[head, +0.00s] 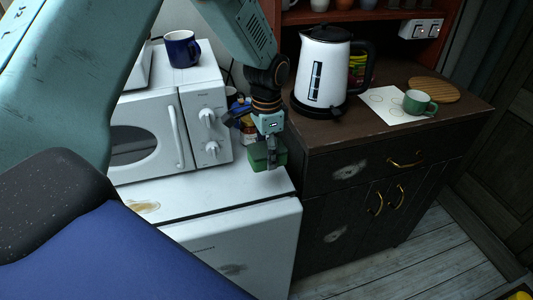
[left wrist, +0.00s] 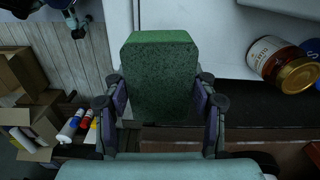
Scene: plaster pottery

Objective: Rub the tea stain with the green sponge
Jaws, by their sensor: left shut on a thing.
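My left gripper (head: 268,147) is shut on the green sponge (head: 262,156). It holds the sponge over the right end of the white top (head: 225,196), near its back edge. I cannot tell whether the sponge touches the top. In the left wrist view, the sponge (left wrist: 160,75) sits between the two fingers of the left gripper (left wrist: 160,100). A brown tea stain (head: 145,207) marks the front left of the white top, apart from the sponge.
A white microwave (head: 150,138) with a blue mug (head: 182,48) on it stands behind the stain. A dark cabinet to the right bears a kettle (head: 323,65), paper (head: 385,104) and a green cup (head: 418,102). Jars (left wrist: 285,62) lie near the sponge in the wrist view.

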